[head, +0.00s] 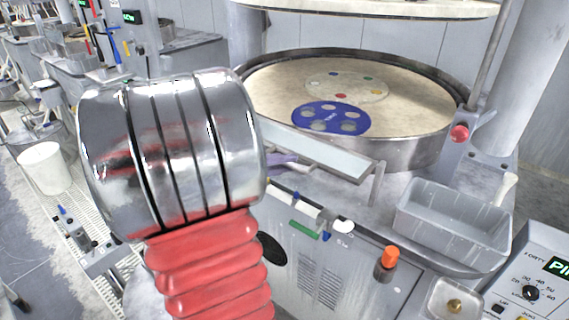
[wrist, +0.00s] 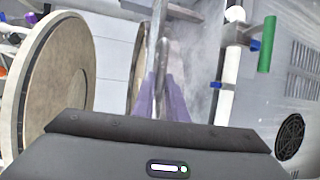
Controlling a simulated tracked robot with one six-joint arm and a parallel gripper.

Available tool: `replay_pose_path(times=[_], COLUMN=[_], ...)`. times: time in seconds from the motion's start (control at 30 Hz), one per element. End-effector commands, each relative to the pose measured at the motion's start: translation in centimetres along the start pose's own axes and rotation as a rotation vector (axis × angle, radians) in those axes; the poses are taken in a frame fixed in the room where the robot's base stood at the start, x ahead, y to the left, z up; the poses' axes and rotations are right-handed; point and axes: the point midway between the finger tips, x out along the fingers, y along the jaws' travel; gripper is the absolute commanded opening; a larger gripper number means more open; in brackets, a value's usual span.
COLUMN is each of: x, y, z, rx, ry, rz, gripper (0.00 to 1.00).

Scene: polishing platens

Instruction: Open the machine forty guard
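The machine marked FORTY by its control panel (head: 535,285) has a round platen in a metal rim (head: 420,152). A pale see-through guard panel (head: 318,150) with a grey metal frame runs low along the platen's front edge. My gripper (head: 284,160) is at the guard's left end, mostly hidden behind my chrome and red arm. In the wrist view my two purple fingers (wrist: 163,90) stand apart, with grey metal of the guard's frame (wrist: 160,35) just beyond and between them. I cannot tell whether they touch it.
A blue carrier disc (head: 330,118) lies on the platen. A grey tray (head: 450,225), an orange knob (head: 389,257) and a red knob (head: 459,133) are to the right. A green handle (head: 304,231) is on the machine front. A white bucket (head: 43,168) stands at the left.

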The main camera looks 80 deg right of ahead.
Motion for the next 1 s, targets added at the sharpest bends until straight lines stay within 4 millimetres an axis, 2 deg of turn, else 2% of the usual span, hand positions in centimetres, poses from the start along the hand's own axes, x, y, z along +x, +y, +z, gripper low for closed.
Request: replay_pose_path(times=[0.17,0.63,0.9,1.0], x=[0.0,0.0,-0.3,-0.3], y=[-0.1,-0.1,2.3,2.6], z=[0.0,0.0,0.1,0.1], rx=[0.0,-0.002,0.001,0.001], ry=[0.0,0.0,0.0,0.0], rz=[-0.001,-0.003,-0.001,0.0], gripper=[0.0,0.0,0.0,0.0])
